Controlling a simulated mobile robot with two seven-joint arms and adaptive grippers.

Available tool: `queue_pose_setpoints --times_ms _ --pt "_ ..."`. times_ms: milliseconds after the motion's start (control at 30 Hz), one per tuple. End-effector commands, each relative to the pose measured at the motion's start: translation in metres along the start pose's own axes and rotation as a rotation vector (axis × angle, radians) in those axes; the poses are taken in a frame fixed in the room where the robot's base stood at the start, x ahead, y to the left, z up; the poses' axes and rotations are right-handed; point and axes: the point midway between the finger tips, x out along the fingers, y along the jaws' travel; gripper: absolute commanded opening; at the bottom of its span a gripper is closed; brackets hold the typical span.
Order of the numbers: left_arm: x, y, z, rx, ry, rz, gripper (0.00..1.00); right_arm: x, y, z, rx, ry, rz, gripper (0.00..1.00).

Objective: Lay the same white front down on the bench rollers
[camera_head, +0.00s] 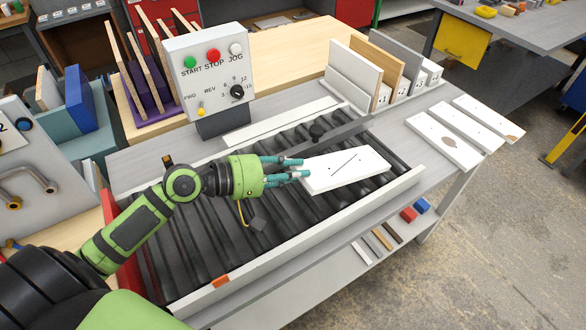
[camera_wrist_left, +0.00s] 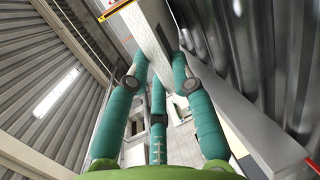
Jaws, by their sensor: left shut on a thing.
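The white front (camera_head: 347,170) is a pale panel with a thin dark line and small dark dots on its face. It is over the right part of the bench rollers (camera_head: 215,235); whether it touches them I cannot tell. My left gripper (camera_head: 300,168) is shut on its left end. In the left wrist view the front (camera_wrist_left: 152,45) runs away from me between the teal fingers of the gripper (camera_wrist_left: 160,75). The front hides the rollers under it. My right gripper is out of view.
A control box (camera_head: 210,68) stands behind the rollers. Upright panels (camera_head: 365,75) stand in a rack at the back right. Several white panels, one with a brown spot (camera_head: 448,140), lie on the bench's right end. A light rail (camera_head: 320,235) edges the rollers in front.

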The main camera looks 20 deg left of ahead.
Motion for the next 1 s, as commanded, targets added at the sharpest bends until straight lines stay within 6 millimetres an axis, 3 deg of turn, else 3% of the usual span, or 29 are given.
queue_pose_setpoints --times_ms 233,267,300,333,567,600,1000 --pt "0.0000 0.0007 -0.0001 0.000 0.001 0.003 0.00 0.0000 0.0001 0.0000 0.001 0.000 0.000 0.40" --pt "0.0000 0.0007 -0.0001 0.000 0.001 0.003 0.28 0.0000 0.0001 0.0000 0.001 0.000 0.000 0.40" --pt "0.0000 0.0007 -0.0001 0.000 0.001 0.003 0.44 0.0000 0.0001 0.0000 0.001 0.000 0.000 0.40" --pt "0.0000 0.0007 -0.0001 0.000 0.001 0.003 0.52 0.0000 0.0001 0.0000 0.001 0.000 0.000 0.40" --pt "0.0000 0.0004 -0.0001 0.001 0.000 0.002 0.52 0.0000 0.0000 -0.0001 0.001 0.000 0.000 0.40" --pt "0.0001 -0.0008 0.0001 0.000 0.000 -0.001 0.45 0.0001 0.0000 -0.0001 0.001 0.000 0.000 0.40" --pt "0.0000 -0.0002 0.0000 0.000 0.000 0.000 0.45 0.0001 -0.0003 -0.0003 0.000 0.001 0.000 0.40"
